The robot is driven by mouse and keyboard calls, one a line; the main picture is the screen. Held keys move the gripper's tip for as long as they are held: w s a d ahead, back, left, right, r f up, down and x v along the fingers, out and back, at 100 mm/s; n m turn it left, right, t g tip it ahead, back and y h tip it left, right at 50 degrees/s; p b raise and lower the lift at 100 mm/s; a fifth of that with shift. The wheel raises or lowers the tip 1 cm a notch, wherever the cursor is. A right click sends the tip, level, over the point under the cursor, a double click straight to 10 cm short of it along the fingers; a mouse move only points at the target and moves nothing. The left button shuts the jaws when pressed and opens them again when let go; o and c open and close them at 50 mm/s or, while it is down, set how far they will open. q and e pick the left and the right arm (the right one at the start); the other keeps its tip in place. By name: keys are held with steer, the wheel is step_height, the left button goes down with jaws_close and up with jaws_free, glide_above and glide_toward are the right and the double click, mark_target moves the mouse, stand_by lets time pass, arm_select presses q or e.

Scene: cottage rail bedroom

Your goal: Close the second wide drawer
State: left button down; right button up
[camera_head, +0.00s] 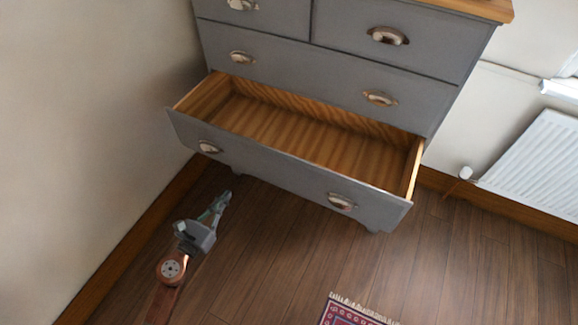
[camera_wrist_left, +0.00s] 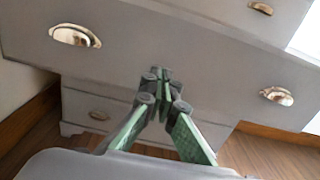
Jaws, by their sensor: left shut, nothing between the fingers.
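The grey chest of drawers (camera_head: 285,50) has its second wide drawer (camera_head: 285,179) pulled out, with its bare, empty wooden inside showing. The drawer front carries two metal cup handles, a left one (camera_head: 208,147) and a right one (camera_head: 341,202); they also show in the left wrist view (camera_wrist_left: 75,36) (camera_wrist_left: 277,96). My left gripper (camera_head: 226,195) is shut and empty, in front of the drawer's left half. In the left wrist view its fingertips (camera_wrist_left: 156,73) overlap the lower part of the drawer front (camera_wrist_left: 185,60), between the handles. Contact cannot be told. My right gripper is not in view.
The upper drawers are shut. A lower drawer (camera_wrist_left: 125,110) beneath the open one is also shut. A plain wall (camera_head: 80,130) is close on the left. A white radiator (camera_head: 535,165) is at the right, and a patterned rug (camera_head: 345,314) lies in front. The wooden floor between is clear.

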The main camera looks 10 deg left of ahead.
arm_select(q)
glide_toward(252, 159)
steer(key=x, duration=0.6)
steer(key=shift+w+d+b, duration=0.15)
steer(key=shift+w+b, duration=0.15)
steer(key=shift+w, duration=0.1)
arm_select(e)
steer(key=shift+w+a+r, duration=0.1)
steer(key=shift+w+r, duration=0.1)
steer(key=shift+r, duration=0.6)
